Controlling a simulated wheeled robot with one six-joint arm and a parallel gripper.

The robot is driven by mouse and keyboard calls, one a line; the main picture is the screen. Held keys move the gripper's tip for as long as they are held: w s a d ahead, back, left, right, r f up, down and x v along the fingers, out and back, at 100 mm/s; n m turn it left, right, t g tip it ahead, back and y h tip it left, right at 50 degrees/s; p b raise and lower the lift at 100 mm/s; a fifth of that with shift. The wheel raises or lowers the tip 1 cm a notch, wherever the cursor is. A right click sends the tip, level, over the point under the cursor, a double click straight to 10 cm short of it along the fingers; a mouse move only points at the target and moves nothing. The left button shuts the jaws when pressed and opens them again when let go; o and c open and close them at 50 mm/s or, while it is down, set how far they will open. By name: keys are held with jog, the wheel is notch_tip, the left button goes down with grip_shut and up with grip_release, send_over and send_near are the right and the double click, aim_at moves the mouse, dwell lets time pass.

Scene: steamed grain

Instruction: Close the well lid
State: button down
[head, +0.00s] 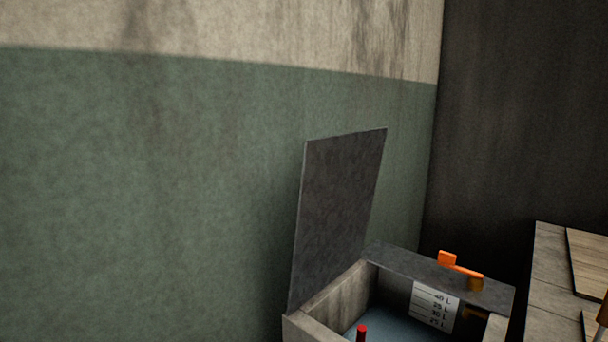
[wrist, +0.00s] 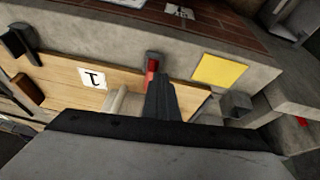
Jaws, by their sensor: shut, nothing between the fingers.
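The well (head: 324,289) is a grey box at the bottom of the head view, with bluish water visible inside. Its lid (head: 338,210), a dark grey flat panel, stands open and nearly upright at the well's left side, in front of the green wall. A red-topped post (head: 361,332) shows in the well opening. My gripper (wrist: 163,82) shows only in the wrist view, as dark fingers shut with nothing between them. The well and lid are not recognisable in the wrist view, and my gripper is out of the head view, so their distance cannot be told.
A dark ledge with an orange handle (head: 461,265) and a litre scale (head: 434,306) adjoin the well. A counter (head: 556,252) stands at right. The wrist view shows a wooden plank (wrist: 58,70), a red-topped part (wrist: 152,66) and a yellow note (wrist: 220,70) near my fingers.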

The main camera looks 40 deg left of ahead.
jog(key=w+a+r+n+t+h, duration=0.2)
jog(key=w+a+r+n, duration=0.5)
jog(key=w+a+r, duration=0.55)
jog(key=w+a+r+n+t, duration=0.2)
jog(key=w+a+r, duration=0.15)
jog(key=a, duration=0.55)
jog(key=w+a+r+n+t, duration=0.25)
jog(key=a+r, duration=0.25)
jog(key=a, duration=0.4)
jog(key=s+a+r+n+t+y, duration=0.1)
jog(key=s+a+r, duration=0.1)
jog(key=a, duration=0.5)
jog(key=s+a+r+n+t+y, duration=0.1)
jog(key=s+a+r+n, duration=0.15)
jog(key=a, duration=0.55)
jog(key=s+a+r+n+t+y, duration=0.1)
jog(key=s+a+r+t, duration=0.15)
jog(key=a, duration=0.45)
jog(key=s+a+r+n+t+y, duration=0.1)
jog(key=s+a+r+n+y, duration=0.2)
jog(key=s+a, duration=0.65)
jog(key=s+a+r+t+y, duration=0.15)
jog(key=s+a+r, duration=0.25)
jog(key=s+a, duration=0.6)
jog(key=w+d, duration=0.1)
jog(key=w, duration=0.7)
jog(key=shift+w+d+y, duration=0.2)
jog(key=shift+w+y, duration=0.2)
jog(key=shift+y, duration=0.05)
